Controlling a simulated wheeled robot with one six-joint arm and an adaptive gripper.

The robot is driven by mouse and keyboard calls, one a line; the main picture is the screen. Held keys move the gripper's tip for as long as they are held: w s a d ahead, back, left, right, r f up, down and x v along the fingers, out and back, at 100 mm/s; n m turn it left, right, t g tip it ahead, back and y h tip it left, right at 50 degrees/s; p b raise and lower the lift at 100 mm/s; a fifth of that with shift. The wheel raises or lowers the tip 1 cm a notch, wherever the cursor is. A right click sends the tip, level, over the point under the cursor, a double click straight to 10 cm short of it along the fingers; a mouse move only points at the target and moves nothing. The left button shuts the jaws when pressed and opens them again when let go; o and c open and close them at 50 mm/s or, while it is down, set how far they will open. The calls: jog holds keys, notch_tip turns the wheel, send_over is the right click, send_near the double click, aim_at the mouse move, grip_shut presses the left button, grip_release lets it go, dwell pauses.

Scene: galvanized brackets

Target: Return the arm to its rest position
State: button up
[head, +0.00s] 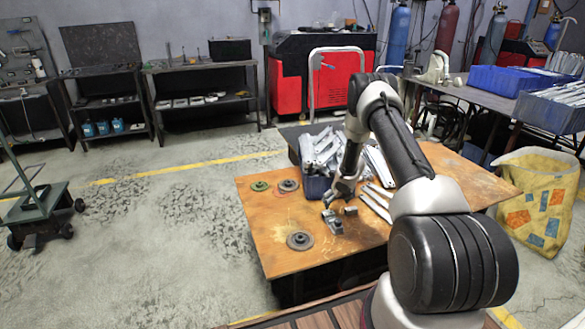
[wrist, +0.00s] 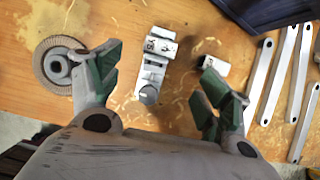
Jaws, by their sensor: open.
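My gripper (head: 343,190) is at the end of my arm, above the wooden table (head: 262,223). In the wrist view my gripper (wrist: 165,85) has its two green-padded fingers spread wide with nothing held between them. A grey metal clamp-like part (wrist: 152,70) lies on the table beyond and between the fingers. It also shows in the head view (head: 332,222). A small metal piece (wrist: 213,66) lies to its right, close to the right fingertip in the picture.
A blue bin (head: 316,187) of galvanized brackets stands by my gripper. Loose flat strips (wrist: 270,85) lie to the right. Round discs lie on the table, one near the front (head: 300,240). A yellow bag (head: 535,200) stands at right.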

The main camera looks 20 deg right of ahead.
jog(key=s+d+f+m+g+h, duration=0.2)
jog(key=s+d+m+g, duration=0.15)
jog(key=s+m, duration=0.75)
jog(key=s+d+r+m+g, duration=0.1)
jog(key=s+r+m+g, duration=0.1)
jog(key=s+r+m, duration=0.4)
jog(key=s+a+r+m, duration=0.2)
jog(key=s+r+m, duration=0.25)
jog(key=r, duration=0.35)
jog(key=s+a+r+m+g, duration=0.1)
jog(key=s+a+r+m, duration=0.15)
jog(key=r+m, duration=0.5)
jog(key=s+a+r+m, duration=0.1)
jog(key=s+r+m, duration=0.3)
jog(key=r, duration=0.6)
jog(key=s+a+r+m+t, duration=0.1)
jog(key=s+a+r+t, duration=0.1)
jog(key=s+a+r, duration=0.2)
jog(key=s+a+r+m+t+y, duration=0.1)
jog(key=s+a+r, duration=0.3)
jog(key=s+r, duration=0.5)
jog(key=s+a+r+m+t, duration=0.1)
jog(key=s+a+r+t, duration=0.2)
jog(key=s+r, duration=0.3)
notch_tip(320, 180, up, 3)
jog(key=shift+s+a+r+m+y, duration=0.1)
jog(key=shift+s+a+m+y, duration=0.2)
jog(key=shift+a, duration=0.5)
